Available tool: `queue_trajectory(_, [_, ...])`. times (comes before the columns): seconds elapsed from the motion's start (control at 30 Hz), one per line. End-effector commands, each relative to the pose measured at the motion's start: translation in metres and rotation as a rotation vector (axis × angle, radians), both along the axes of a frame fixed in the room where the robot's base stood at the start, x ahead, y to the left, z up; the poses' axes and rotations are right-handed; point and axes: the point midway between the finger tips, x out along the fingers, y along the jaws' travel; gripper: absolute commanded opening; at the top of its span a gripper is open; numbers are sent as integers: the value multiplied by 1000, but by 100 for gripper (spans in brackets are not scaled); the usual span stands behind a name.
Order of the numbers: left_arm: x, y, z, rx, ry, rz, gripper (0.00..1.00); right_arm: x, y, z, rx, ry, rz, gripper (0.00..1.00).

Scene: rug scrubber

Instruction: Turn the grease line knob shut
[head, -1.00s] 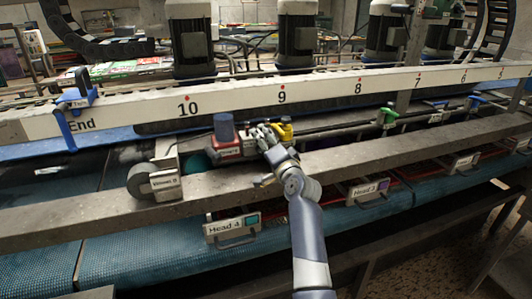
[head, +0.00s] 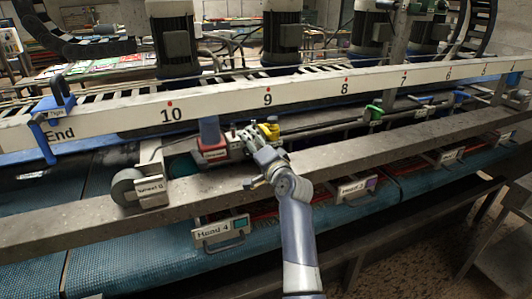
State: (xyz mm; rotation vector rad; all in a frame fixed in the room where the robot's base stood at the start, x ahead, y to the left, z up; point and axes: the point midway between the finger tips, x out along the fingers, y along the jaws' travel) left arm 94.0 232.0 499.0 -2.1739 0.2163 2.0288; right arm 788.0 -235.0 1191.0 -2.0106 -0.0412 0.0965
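One arm, which I take as my right, rises from the bottom centre. Its gripper (head: 247,137) is at the small machine block under the white rail, just left of a yellow knob-like part (head: 269,131). The fingers overlap the block and are too small to tell open from shut, or whether they touch the yellow part. A red block with a label (head: 213,154) and a blue cylinder (head: 211,131) stand left of the gripper. A green handle (head: 375,110) sits further right on the pipe. The labels are too small to read, so I cannot tell which part is the grease line knob. My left gripper is not in view.
A long white numbered rail (head: 330,88) runs behind the gripper. A grey beam (head: 110,212) runs in front, under the forearm. Boxes labelled Head 4 (head: 221,231) and Head 3 (head: 357,189) hang below it. A grey roller (head: 126,187) is at left.

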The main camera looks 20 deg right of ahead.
Motion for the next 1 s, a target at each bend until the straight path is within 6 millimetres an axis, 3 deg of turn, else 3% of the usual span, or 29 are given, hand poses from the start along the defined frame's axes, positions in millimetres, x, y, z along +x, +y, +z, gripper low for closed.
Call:
queue_trajectory(0.03, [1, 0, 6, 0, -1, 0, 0, -4, 8, 28, 15, -47, 11, 45])
queue_trajectory(0.33, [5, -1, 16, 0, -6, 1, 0, -28, 6, 30, 16, -49, 11, 44])
queue_trajectory(0.47, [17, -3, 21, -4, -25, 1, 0, -35, 4, 26, 13, -42, 11, 44])
queue_trajectory(0.77, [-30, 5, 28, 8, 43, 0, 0, -56, 2, 16, 11, -25, 11, 44])
queue_trajectory(0.87, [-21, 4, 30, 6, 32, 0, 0, -63, 1, 15, 10, -25, 11, 44])
queue_trajectory(1.0, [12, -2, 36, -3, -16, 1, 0, -73, 1, 16, 9, -25, 12, 44])
